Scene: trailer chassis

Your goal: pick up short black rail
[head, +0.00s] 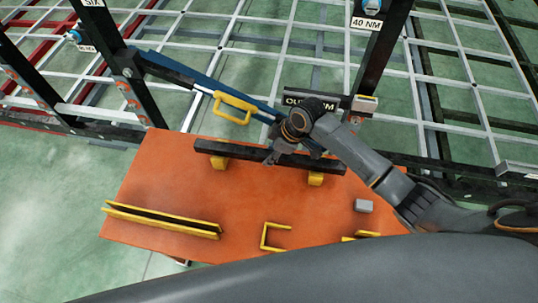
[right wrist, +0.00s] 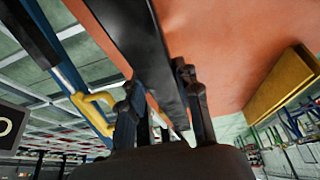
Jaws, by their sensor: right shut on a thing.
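The short black rail (head: 225,150) lies across two yellow blocks, one at the left (head: 219,163) and one at the right (head: 315,179), near the far edge of the orange table (head: 200,195). My right gripper (head: 273,157) is at the rail's middle, shut on it from above. In the right wrist view the rail (right wrist: 140,40) runs between the two dark fingers of the gripper (right wrist: 166,105). I cannot tell whether the rail is lifted off the blocks. My left gripper is not in view.
A yellow bracket (head: 268,238) and a small grey block (head: 364,205) lie toward the front right. Behind the table stand a blue bar with a yellow handle (head: 234,107) and black posts (head: 383,50).

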